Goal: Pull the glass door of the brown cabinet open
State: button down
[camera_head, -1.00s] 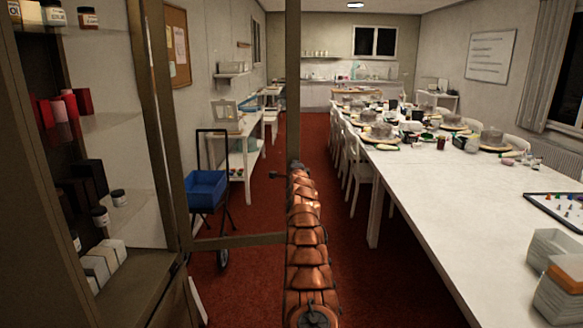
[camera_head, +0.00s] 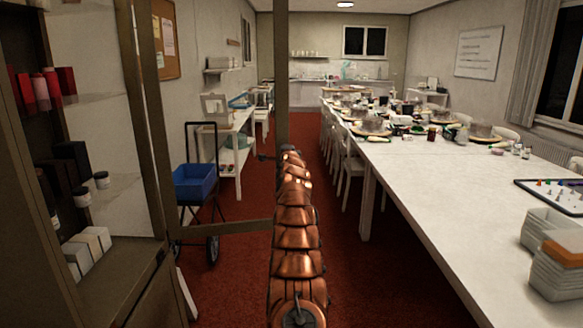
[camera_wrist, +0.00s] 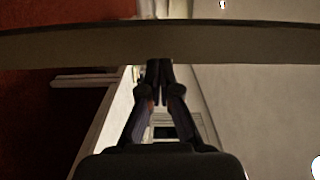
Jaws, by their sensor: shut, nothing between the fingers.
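The brown cabinet (camera_head: 25,200) fills the left of the head view, its shelves exposed. Its glass door (camera_head: 230,228) stands open, swung out from the cabinet; the blue cart shows through the pane. The door's free upright edge (camera_head: 281,80) runs down the middle of the head view. My gripper (camera_wrist: 158,65) is shut and empty, its fingertips at the brown door frame bar (camera_wrist: 160,43) in the wrist view. I cannot tell whether they touch it. In the head view my copper arm reaches up to this edge and hides its lower part.
The cabinet holds red jars (camera_head: 40,92) and white boxes (camera_head: 88,248). A blue cart (camera_head: 194,183) stands behind the door. A long white table (camera_head: 440,190) with cakes and plastic tubs (camera_head: 555,265) runs along the right. Red floor (camera_head: 345,265) is free between table and arm.

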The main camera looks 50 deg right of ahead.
jog(key=s+d+b+v, duration=0.1)
jog(key=b+v, duration=1)
jog(key=b, duration=0.2)
dwell(0.6)
jog(key=shift+a, duration=0.1)
